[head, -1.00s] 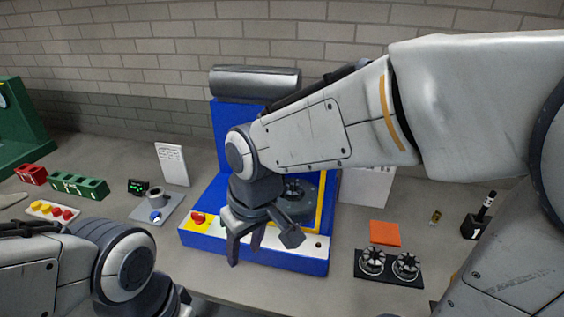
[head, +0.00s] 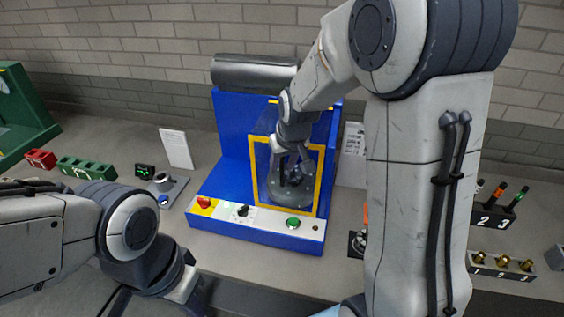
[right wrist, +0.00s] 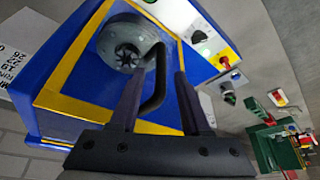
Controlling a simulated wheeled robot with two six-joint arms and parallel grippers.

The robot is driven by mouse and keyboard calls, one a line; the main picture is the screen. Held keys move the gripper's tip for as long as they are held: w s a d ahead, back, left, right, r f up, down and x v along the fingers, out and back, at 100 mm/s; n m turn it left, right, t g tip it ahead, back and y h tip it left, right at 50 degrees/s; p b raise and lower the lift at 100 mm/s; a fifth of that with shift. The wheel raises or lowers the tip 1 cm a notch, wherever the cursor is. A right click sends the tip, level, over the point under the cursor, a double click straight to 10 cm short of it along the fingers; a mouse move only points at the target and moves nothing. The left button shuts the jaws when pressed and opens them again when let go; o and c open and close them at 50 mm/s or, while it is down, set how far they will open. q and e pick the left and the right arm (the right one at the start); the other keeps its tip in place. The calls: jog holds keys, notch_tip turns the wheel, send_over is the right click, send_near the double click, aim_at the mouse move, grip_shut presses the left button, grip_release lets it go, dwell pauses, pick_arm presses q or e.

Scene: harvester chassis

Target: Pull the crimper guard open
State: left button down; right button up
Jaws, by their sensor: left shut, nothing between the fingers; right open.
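The blue crimper (head: 230,150) stands on the bench, with a yellow-framed guard (head: 319,182) across its front. The guard's frame also shows in the right wrist view (right wrist: 78,58), with a round grey crimping head (right wrist: 127,42) behind it. A bent black handle (right wrist: 157,85) on the guard stands between the fingers of my right gripper (right wrist: 158,95). That gripper is open, a finger on either side of the handle; I cannot tell if either touches it. In the head view my right gripper (head: 290,165) is in front of the guard. My left gripper (head: 185,290) is shut and empty, low at the left front.
The crimper's front panel has a red knob (head: 204,202), a black dial (head: 242,210) and a green button (head: 293,222). Green blocks (head: 85,168) and a grey fixture (head: 172,188) stand left. Numbered holders (head: 500,265) stand right, partly behind my right arm.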

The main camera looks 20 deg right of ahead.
jog(key=shift+w+f, duration=0.25)
jog(key=shift+f, duration=0.35)
grip_shut()
dwell(1.1)
